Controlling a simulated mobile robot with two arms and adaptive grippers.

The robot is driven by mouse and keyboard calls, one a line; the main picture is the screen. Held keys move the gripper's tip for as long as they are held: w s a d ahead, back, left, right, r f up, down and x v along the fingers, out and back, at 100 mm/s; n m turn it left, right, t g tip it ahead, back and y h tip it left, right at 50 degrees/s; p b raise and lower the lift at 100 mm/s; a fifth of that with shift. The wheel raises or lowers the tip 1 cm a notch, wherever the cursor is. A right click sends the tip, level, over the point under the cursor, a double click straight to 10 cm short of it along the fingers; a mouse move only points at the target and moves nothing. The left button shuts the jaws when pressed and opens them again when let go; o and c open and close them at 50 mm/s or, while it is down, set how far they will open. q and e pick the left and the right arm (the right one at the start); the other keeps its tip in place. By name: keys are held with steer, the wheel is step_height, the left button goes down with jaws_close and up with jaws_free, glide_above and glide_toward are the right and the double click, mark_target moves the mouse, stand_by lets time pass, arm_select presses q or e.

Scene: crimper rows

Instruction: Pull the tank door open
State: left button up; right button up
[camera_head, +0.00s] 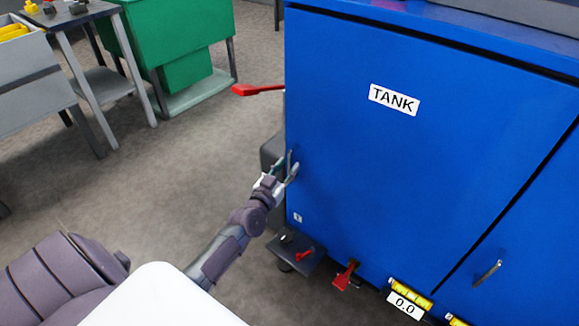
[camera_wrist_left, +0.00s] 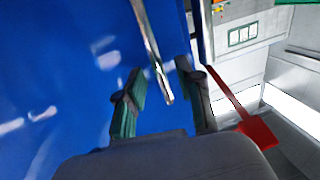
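The blue tank door (camera_head: 400,165) carries a white TANK label (camera_head: 394,99) and looks closed. My left gripper (camera_head: 286,168) is at the door's left edge, about half-way down. In the left wrist view a metal bar handle (camera_wrist_left: 152,48) stands in front of the blue door (camera_wrist_left: 70,75). The fingers of my left gripper (camera_wrist_left: 160,97) are apart, one on each side of the handle's end. Gaps show between the handle and both fingers. In the head view the gripper mostly hides this handle. My right gripper is not in view.
A red lever (camera_head: 258,90) sticks out left of the cabinet. Another red lever (camera_head: 345,276) and a yellow-and-white 0.0 gauge (camera_head: 406,302) sit below the door. A second handle (camera_head: 487,272) is on the right panel.

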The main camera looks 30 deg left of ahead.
arm_select(q)
steer(key=shift+w+a, duration=0.15)
steer(key=shift+w, duration=0.9)
jaws_close()
